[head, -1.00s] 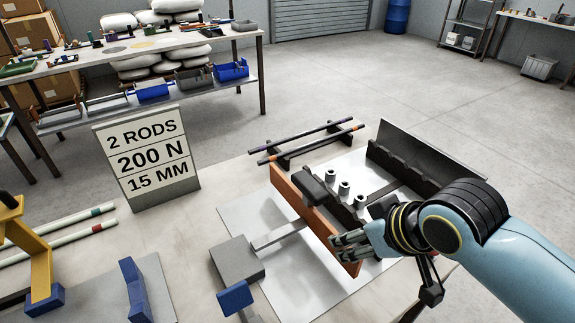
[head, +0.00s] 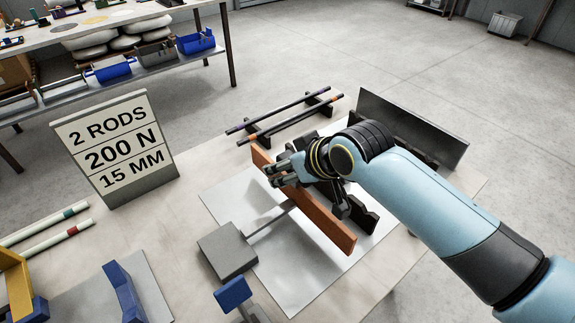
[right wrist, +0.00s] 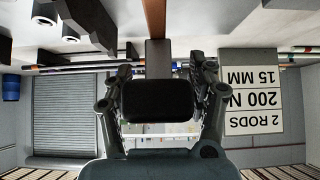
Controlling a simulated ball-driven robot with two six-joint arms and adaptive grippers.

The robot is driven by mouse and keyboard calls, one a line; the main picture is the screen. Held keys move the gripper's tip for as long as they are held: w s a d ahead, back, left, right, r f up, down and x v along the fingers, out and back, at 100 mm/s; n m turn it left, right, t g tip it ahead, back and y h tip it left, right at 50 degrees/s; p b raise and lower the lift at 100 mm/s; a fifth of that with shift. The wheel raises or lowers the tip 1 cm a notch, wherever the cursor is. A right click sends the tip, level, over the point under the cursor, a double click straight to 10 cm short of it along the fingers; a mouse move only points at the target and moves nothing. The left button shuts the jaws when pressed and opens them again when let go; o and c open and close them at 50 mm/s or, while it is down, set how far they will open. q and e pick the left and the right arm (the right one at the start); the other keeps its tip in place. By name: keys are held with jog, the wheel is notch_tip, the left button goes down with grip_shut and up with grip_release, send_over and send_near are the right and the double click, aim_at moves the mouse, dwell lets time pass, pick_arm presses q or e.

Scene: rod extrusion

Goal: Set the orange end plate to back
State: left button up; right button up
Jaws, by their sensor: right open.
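The orange end plate (head: 325,217) stands on edge in the head view, running from upper left to lower right across a pale sheet. A grey arm joins its left side to a grey block (head: 227,250). My right gripper (head: 277,173) is at the plate's upper part and hides some of it. In the right wrist view, the gripper's open fingers (right wrist: 160,88) are on either side of a black rounded knob (right wrist: 160,101). The orange plate also shows there as a strip (right wrist: 155,18) at the top. Whether the fingers touch the knob is unclear. My left gripper is out of view.
A dark upright plate (head: 412,126) stands behind my right arm. Two dark rods (head: 290,124) lie on a rack at the back. A sign (head: 115,148) reads 2 rods, 200 N, 15 mm. Pale rods (head: 45,232) and a blue-ended holder (head: 122,292) are at left.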

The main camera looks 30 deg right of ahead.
jog(key=shift+w+f, duration=0.15)
grip_shut()
dwell(0.4)
